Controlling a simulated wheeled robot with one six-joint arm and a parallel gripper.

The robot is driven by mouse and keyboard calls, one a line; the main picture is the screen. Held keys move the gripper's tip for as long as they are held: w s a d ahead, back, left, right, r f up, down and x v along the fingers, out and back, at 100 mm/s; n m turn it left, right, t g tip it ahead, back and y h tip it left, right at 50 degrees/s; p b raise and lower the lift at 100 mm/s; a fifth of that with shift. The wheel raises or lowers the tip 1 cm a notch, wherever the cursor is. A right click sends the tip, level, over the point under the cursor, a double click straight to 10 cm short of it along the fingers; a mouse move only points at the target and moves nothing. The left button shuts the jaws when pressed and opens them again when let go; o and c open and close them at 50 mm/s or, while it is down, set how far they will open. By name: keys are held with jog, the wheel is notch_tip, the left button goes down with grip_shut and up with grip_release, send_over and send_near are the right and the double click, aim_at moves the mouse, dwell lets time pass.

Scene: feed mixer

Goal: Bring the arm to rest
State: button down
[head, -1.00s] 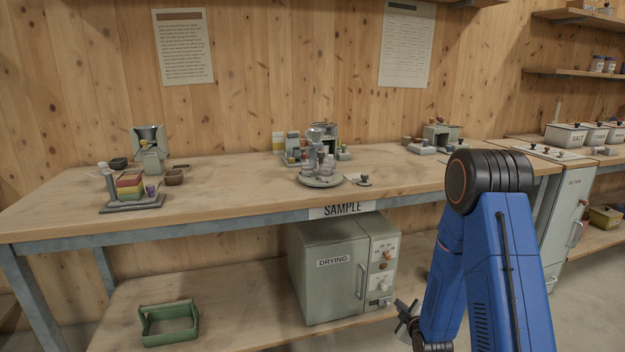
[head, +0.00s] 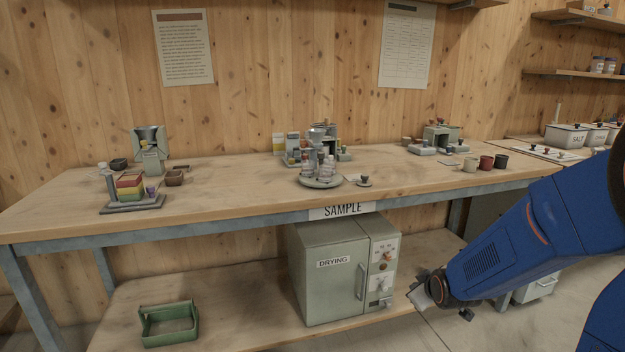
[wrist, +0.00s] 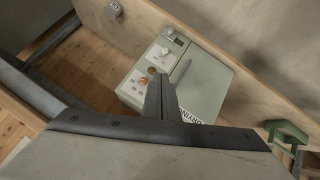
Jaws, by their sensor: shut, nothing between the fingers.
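My blue arm (head: 510,250) reaches in from the right edge of the head view, in front of the bench's right part. My gripper (head: 420,296) is at its left end, low, in front of the right side of the drying oven (head: 325,265). In the wrist view the two fingers of my gripper (wrist: 163,97) lie together, shut and empty, pointing toward the oven (wrist: 205,85). The gap between the gripper and the oven is hard to judge; no contact shows.
The bench top (head: 235,192) carries a sample carousel (head: 320,180), a stacked colored block set (head: 130,190) and several cups (head: 486,163). A green tray (head: 168,325) sits on the lower shelf (head: 245,300). Open floor (head: 400,335) shows in front of the shelf.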

jog(key=s+r+m+g, duration=0.1)
jog(key=s+r, duration=0.3)
jog(key=s, duration=0.7)
jog(key=s+a+r+m+g, duration=0.1)
jog(key=s+r+m+g, duration=0.1)
jog(key=s, duration=0.9)
jog(key=s+r+m+g, duration=0.2)
jog(key=s+r, duration=0.4)
jog(key=s, duration=0.5)
jog(key=shift+s+a+r+m, duration=0.2)
jog(key=shift+s+a+m, duration=0.1)
jog(key=shift+m, duration=0.5)
jog(key=c, duration=2.5)
grip_release()
